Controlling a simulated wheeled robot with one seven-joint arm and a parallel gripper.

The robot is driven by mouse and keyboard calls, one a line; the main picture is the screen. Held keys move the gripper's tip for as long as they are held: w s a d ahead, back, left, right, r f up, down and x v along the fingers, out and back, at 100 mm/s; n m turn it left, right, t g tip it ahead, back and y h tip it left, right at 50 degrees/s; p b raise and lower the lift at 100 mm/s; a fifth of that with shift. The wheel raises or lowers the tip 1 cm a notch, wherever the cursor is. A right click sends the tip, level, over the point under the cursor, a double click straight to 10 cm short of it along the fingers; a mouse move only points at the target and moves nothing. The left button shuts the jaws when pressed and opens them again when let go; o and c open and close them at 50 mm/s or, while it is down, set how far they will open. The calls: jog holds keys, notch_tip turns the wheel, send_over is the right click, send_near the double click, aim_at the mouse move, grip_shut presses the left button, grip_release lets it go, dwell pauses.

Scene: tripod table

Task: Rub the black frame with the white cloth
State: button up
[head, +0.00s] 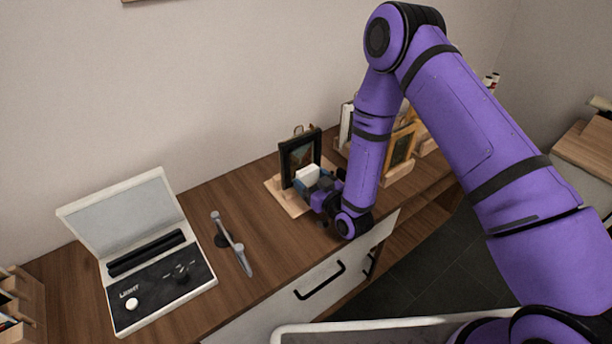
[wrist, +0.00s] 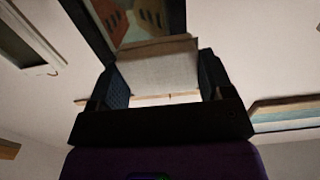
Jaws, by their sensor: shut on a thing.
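The black frame (head: 287,159) stands upright on a light wooden board on the cabinet top, with a painting inside it. In the wrist view the frame (wrist: 92,32) rises close in front of my gripper. My gripper (head: 318,182) is shut on the white cloth (head: 307,174), a folded block between its fingers. In the wrist view the cloth (wrist: 158,68) fills the space between both fingers of my gripper (wrist: 160,88). The cloth is at the front of the frame, near its lower part; I cannot tell whether it touches.
An open white case (head: 140,220) with black parts lies at the left. A grey metal tripod piece (head: 236,248) lies between case and board (head: 291,203). Wooden framed pictures (head: 401,147) stand close on the right, behind my arm. The cabinet top (head: 250,200) is bare around the tripod piece.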

jog(key=shift+s+d, duration=0.15)
jog(key=shift+s, duration=0.1)
jog(key=shift+s, duration=0.1)
jog(key=shift+v, duration=1.45)
jog(key=shift+d, duration=0.1)
